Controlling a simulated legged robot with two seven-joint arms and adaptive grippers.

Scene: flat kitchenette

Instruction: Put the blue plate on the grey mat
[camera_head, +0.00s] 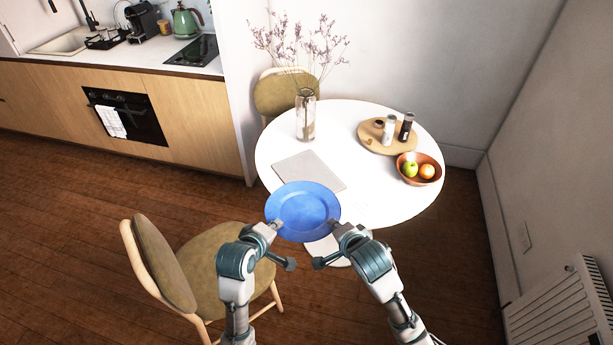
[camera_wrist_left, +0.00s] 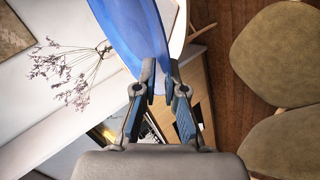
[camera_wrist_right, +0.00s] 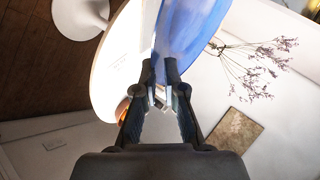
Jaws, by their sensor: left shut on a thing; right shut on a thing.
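The blue plate (camera_head: 303,208) is held level by both grippers at the near edge of the round white table, in front of the grey mat (camera_head: 309,170). My left gripper (camera_head: 276,227) is shut on the plate's near left rim. My right gripper (camera_head: 333,226) is shut on its near right rim. The plate also shows between the fingers in the left wrist view (camera_wrist_left: 140,30) and the right wrist view (camera_wrist_right: 185,35). The mat lies flat on the table, bare; the plate overlaps its near edge in the head view. Whether the plate touches the table I cannot tell.
On the white table (camera_head: 375,204) stand a glass vase (camera_head: 306,118) with dry branches, a wooden board (camera_head: 375,140) with shakers, and a fruit bowl (camera_head: 419,169). One chair (camera_head: 215,270) stands at the near left, another (camera_head: 285,92) behind the table.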

